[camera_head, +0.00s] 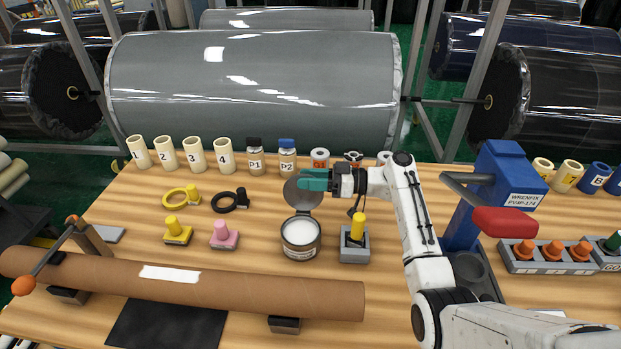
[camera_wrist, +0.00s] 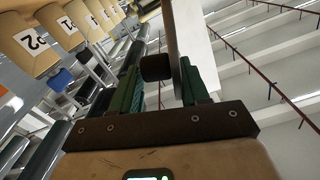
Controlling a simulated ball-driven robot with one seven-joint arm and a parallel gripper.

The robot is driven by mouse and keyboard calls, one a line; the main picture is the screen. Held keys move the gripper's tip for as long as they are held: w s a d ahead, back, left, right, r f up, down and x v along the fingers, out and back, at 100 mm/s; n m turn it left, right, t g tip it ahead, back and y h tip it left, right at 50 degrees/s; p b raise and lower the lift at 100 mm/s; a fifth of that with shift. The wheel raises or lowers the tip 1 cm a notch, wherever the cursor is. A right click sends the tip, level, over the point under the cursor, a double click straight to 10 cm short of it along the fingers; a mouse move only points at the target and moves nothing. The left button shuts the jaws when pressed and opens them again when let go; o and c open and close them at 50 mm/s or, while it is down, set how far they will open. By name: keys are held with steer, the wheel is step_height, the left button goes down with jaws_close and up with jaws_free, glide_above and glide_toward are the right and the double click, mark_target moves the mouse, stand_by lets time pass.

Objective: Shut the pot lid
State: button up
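The pot (camera_head: 301,240) is a grey can with white contents and a label, standing open on the bench. Its round grey lid (camera_head: 297,199) stands raised at the pot's back edge. My gripper (camera_head: 313,180) reaches in from the right at the raised lid and hides part of it. In the wrist view the lid (camera_wrist: 176,32) shows nearly edge-on with a dark knob (camera_wrist: 156,67) on its left face. My green fingers (camera_wrist: 160,88) are apart, with the lid's edge near the right finger. Whether either finger touches the lid is unclear.
A grey block with a yellow peg (camera_head: 357,232) stands right of the pot, and a pink stamp-like piece (camera_head: 224,236) stands left. A long cardboard tube (camera_head: 190,284) lies in front. Jars (camera_head: 287,157) stand behind. A blue press with a red handle (camera_head: 503,221) is at right.

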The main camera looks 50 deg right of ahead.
steer(key=shift+d, duration=0.1)
jaws_close()
